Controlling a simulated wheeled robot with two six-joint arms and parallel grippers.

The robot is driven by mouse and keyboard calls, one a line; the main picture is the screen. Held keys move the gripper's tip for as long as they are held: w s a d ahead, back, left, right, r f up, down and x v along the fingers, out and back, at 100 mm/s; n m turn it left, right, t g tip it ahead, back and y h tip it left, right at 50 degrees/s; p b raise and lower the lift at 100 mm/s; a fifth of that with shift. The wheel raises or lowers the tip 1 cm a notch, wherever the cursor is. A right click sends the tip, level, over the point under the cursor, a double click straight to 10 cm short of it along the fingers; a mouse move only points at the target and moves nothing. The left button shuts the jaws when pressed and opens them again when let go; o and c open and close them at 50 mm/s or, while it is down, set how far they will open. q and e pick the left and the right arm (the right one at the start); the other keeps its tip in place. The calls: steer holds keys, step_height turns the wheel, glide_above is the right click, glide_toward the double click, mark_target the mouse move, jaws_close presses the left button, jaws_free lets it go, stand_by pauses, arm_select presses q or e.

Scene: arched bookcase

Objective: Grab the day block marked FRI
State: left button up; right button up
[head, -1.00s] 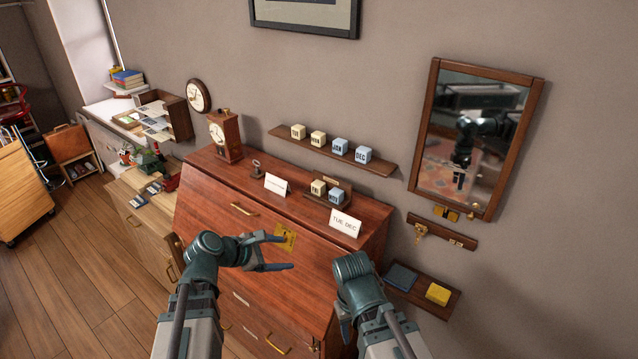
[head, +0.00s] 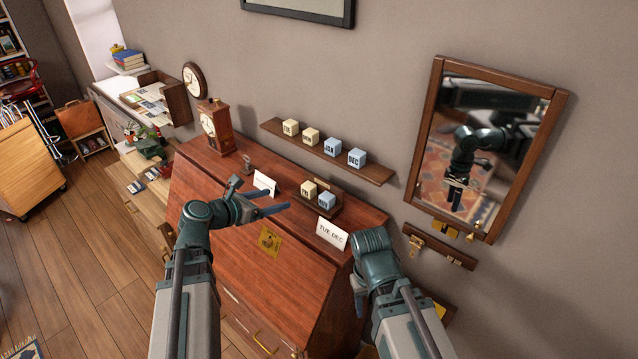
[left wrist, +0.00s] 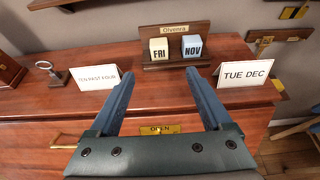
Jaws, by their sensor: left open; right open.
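The cream day block marked FRI (left wrist: 159,49) sits in a small wooden stand (left wrist: 165,65) on top of the desk, beside a blue block marked NOV (left wrist: 192,47). In the head view the FRI block (head: 308,189) is left of the NOV block (head: 327,200). My left gripper (head: 277,202) is open and empty, in front of the stand and apart from it. In the left wrist view its two fingers (left wrist: 164,88) point toward the stand, with the two blocks between their lines.
A white card reading TUE DEC (left wrist: 247,73) stands right of the stand, and another white card (left wrist: 97,93) left of it. A wall shelf (head: 375,172) above holds several cream and blue blocks. A clock (head: 217,127) stands on the desk's left; a mirror (head: 492,150) hangs right.

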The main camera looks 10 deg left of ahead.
arm_select(q)
steer(key=b, duration=0.3)
glide_toward(305, 188)
steer(key=x, duration=0.4)
steer(key=shift+s+f, duration=0.1)
steer(key=shift+f, duration=0.3)
steer(key=shift+w+d+f, duration=0.1)
steer(key=shift+w+d, duration=0.15)
steer(key=shift+w, duration=0.15)
steer(key=b+x, duration=0.2)
steer(key=x, duration=0.3)
steer(key=shift+w, duration=0.25)
steer(key=shift+s, duration=0.1)
steer(key=shift+c, duration=0.7)
jaws_close()
